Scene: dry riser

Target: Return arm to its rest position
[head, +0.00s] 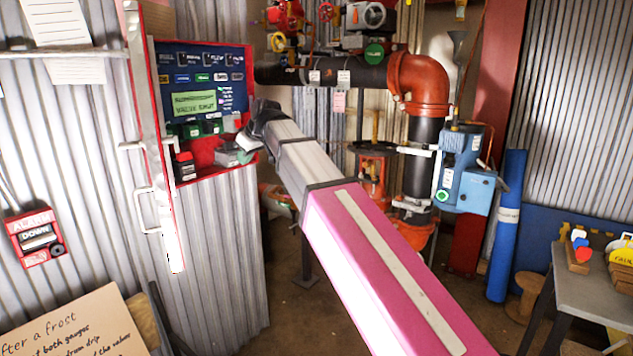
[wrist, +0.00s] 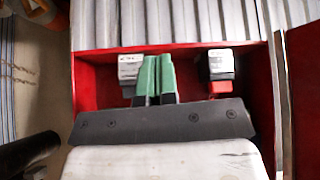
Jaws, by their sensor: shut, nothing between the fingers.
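My pink and white arm reaches across the head view to the open red cabinet (head: 207,152) at left. My gripper (head: 244,145) is at the right side of the cabinet opening, its fingers partly hidden by the wrist. In the wrist view, my gripper's two green fingers (wrist: 155,78) are side by side, shut with nothing between them. They point into the red cabinet interior (wrist: 95,95). A grey block (wrist: 130,68) is just left of the fingers, and I cannot tell whether they touch. A black-and-white block with a red base (wrist: 220,68) stands apart at right.
The cabinet's open door with white handles (head: 148,209) stands at left. Black and orange pipework (head: 418,85) and a blue box (head: 465,180) are right of the cabinet. A grey table (head: 595,290) stands at far right. Some floor shows between.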

